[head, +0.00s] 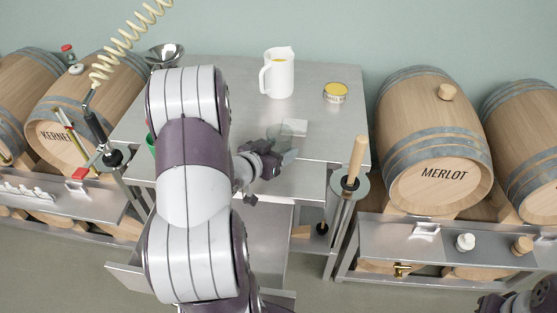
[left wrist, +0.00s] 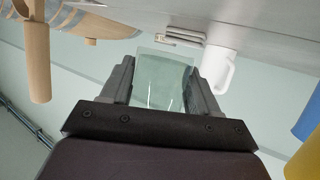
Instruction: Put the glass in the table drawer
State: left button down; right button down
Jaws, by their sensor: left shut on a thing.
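My left gripper (head: 268,157) is shut on a clear glass (head: 287,135) over the front part of the steel table (head: 320,100). In the left wrist view the glass (left wrist: 165,78) sits between the two fingers (left wrist: 160,85). I cannot tell whether it touches the tabletop. The table drawer (head: 268,238) below is pulled out, with its bare grey inside showing to the right of my arm. My arm hides much of the drawer. My right gripper (head: 503,302) shows only partly at the bottom right corner, and its fingers are unclear.
A wooden-handled tool (head: 356,158) stands upright at the table's right side. Barrels (head: 435,140) on racks flank the table. Floor in front is clear.

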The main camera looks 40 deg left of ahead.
pick_arm(q)
jog(key=shift+s+a+f, duration=0.15)
jog(key=shift+a+f, duration=0.15)
notch_tip(320, 180, down, 4)
jog(key=shift+d+r, duration=0.1)
jog(key=shift+r, duration=0.1)
jog(key=shift+b, duration=0.3)
jog(key=c, duration=0.7)
grip_release()
jog(key=shift+f, duration=0.1)
jog(key=o, duration=0.4)
jog(key=shift+o, duration=0.2)
